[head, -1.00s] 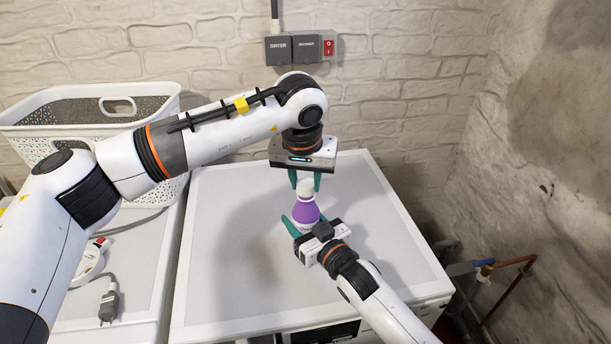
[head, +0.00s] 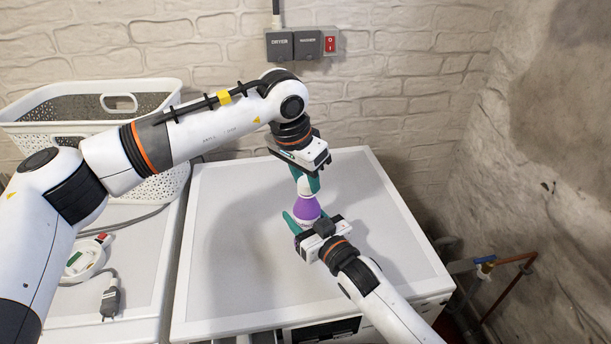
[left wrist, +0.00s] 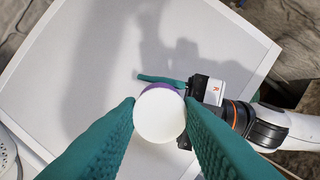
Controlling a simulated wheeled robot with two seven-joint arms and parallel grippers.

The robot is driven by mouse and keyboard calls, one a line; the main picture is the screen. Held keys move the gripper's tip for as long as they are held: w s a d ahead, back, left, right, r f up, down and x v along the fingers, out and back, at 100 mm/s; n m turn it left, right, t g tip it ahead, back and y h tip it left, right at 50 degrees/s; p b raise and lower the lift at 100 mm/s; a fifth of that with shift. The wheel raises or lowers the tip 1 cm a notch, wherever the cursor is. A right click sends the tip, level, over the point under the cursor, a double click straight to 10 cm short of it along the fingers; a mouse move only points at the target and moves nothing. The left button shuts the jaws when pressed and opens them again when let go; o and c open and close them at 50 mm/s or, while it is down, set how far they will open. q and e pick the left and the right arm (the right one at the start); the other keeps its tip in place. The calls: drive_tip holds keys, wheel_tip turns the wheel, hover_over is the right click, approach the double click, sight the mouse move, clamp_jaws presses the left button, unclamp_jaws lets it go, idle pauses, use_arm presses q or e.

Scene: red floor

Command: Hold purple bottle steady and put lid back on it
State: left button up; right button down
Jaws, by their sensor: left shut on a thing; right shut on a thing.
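Whether the lid is seated or only touching the bottle I cannot tell.
The white machine top (head: 235,260) is otherwise clear around the bottle. A white laundry basket (head: 160,185) stands at the back left. A cable and plug (head: 110,298) lie on the left surface. Pipes (head: 510,262) run at the right beside the wall.

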use_arm(q)
drive_tip(key=o, duration=0.9)
drive_tip(key=shift+r, duration=0.15)
drive_tip(key=shift+r, duration=2.15)
drive_tip(key=shift+c, duration=0.2)
